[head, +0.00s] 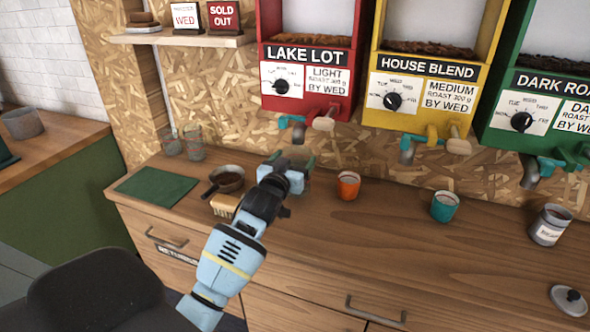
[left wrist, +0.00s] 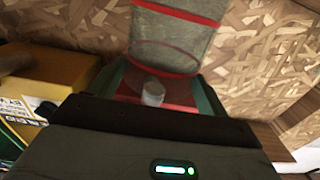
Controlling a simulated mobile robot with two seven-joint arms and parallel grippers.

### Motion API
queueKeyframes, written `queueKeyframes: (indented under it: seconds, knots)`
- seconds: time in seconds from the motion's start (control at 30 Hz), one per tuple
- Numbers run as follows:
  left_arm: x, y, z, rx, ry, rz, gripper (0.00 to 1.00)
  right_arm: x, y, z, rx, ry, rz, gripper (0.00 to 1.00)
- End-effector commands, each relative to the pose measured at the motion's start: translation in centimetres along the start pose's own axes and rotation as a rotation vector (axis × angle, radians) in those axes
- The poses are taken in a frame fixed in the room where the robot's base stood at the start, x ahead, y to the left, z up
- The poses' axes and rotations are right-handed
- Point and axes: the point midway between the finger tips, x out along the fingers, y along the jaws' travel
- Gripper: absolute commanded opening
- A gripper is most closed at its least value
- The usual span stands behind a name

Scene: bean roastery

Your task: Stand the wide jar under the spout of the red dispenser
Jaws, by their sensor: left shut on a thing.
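The red dispenser (head: 306,62), labelled LAKE LOT, hangs on the wall, with its blue-grey spout (head: 298,133) below it. My left gripper (head: 290,160) is just below and slightly left of that spout, above the counter. In the left wrist view my left gripper (left wrist: 158,88) is shut on a clear jar (left wrist: 175,42) with red bands, which I take for the wide jar. In the head view the gripper mostly hides this jar, so I cannot tell whether it touches the counter. My right gripper is out of view.
Two clear glass vessels (head: 196,151) stand by a green mat (head: 157,187) at the left. A dark pan (head: 226,179) and a small tan HOT sign (head: 224,206) are near my left arm. An orange cup (head: 348,186) and a teal cup (head: 444,206) stand right of the gripper.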

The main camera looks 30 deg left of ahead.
Motion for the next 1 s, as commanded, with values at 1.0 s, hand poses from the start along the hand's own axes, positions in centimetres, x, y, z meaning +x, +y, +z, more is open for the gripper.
queueKeyframes:
  seconds: [1.0]
  knots:
    - [1.1,0.0,3.8,-0.001,0.001,0.000,0.32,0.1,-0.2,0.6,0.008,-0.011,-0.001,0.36]
